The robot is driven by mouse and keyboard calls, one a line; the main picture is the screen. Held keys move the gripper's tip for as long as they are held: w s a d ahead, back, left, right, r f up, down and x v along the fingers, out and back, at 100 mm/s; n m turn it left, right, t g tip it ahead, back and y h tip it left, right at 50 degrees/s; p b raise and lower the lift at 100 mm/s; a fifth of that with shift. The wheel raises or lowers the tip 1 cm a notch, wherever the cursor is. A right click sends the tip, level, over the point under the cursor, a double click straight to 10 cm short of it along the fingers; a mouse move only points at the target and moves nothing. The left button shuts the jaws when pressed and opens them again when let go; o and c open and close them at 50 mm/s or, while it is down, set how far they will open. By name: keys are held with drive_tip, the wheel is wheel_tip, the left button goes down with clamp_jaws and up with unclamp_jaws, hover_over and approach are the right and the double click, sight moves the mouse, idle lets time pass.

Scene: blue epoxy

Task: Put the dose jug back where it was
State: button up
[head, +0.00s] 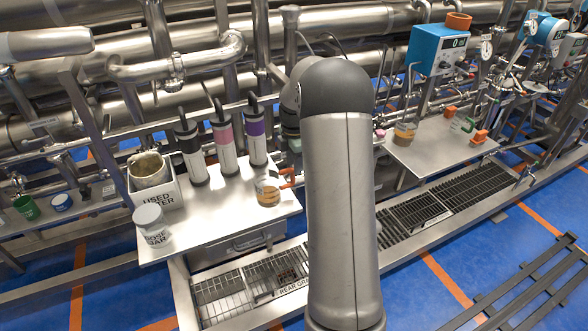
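A clear jug with amber contents (268,190) stands upright near the right side of the left bench, with orange-red parts beside it that look like a handle. A second clear vessel with amber contents (405,133) stands on the right bench, near its left edge. I cannot tell from labels which of them is the dose jug. My arm rises through the middle of the head view and bends away from the camera at its top. My gripper is hidden behind the arm, so its fingers and anything in them do not show.
The left bench (225,215) also bears a white jar (152,226), a used filter box (160,197) and several dark-topped cylinders (224,145). The right bench (432,150) has a clear front middle. A blue meter box (437,50) stands behind it. Floor grates run in front.

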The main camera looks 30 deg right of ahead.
wheel_tip(320, 180, up, 9)
drive_tip(key=s+a+r+m, duration=0.3)
drive_tip(key=s+a+m, duration=0.55)
drive_tip(key=a, duration=0.65)
drive_tip(key=s+a+f+m, duration=0.3)
drive_tip(key=s+a+m, duration=0.1)
drive_tip(key=s, duration=0.6)
drive_tip(key=s+a+f+m, duration=0.3)
drive_tip(key=s+a, duration=0.3)
drive_tip(key=s, duration=0.4)
drive_tip(key=shift+s+m, duration=0.3)
drive_tip(key=shift+m, duration=0.15)
wheel_tip(320, 180, down, 2)
drive_tip(key=shift+a+f+b, duration=0.1)
drive_tip(key=shift+b, duration=1.15)
